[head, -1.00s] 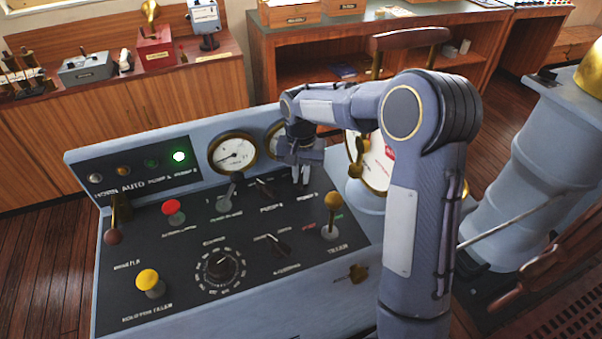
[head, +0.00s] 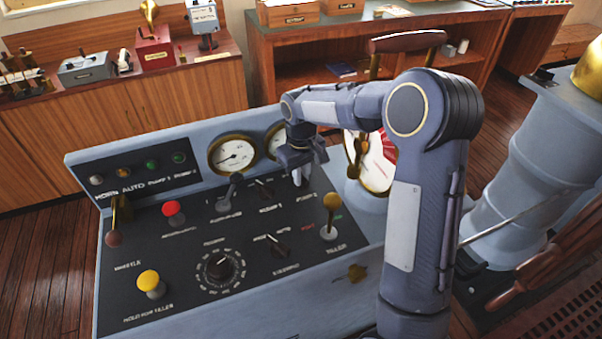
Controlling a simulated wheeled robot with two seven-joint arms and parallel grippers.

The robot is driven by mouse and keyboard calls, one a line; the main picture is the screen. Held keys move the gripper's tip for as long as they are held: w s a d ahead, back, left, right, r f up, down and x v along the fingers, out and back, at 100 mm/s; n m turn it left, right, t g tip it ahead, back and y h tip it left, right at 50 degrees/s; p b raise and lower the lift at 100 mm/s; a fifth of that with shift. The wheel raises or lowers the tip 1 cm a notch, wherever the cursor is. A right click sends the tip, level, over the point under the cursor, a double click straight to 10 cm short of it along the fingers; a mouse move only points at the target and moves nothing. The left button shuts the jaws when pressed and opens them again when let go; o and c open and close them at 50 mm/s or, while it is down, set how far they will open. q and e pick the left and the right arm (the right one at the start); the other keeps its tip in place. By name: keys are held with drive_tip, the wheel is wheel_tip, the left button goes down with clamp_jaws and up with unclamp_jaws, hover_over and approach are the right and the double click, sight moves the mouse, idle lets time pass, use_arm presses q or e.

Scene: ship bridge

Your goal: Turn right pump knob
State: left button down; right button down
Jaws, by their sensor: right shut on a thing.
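The slanted console (head: 185,235) has a black switch panel. My right gripper (head: 299,178) reaches down onto the panel's upper right, below the gauges. It is shut on the right pump knob, which its fingers hide. The left pump knob (head: 263,189), a black rotary switch, shows just left of the gripper. Several indicator lamps sit at the console's upper left; the rightmost one (head: 178,157) is dark. My left gripper is out of view.
A brass-tipped tiller lever (head: 331,211) stands close to the right of the gripper. A grey lever (head: 234,186), a red button (head: 172,211), a yellow button (head: 150,282) and a round dial (head: 220,265) are on the panel. A round gauge (head: 233,154) is behind.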

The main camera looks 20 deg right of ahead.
drive_tip(key=shift+w+d+r+n, duration=0.1)
drive_tip(key=shift+n, duration=1.5)
drive_tip(key=c, duration=1.5)
unclamp_jaws()
drive_tip(key=shift+o, duration=0.2)
wheel_tip(320, 180, up, 8)
drive_tip(key=shift+f, duration=0.1)
drive_tip(key=shift+f, duration=0.1)
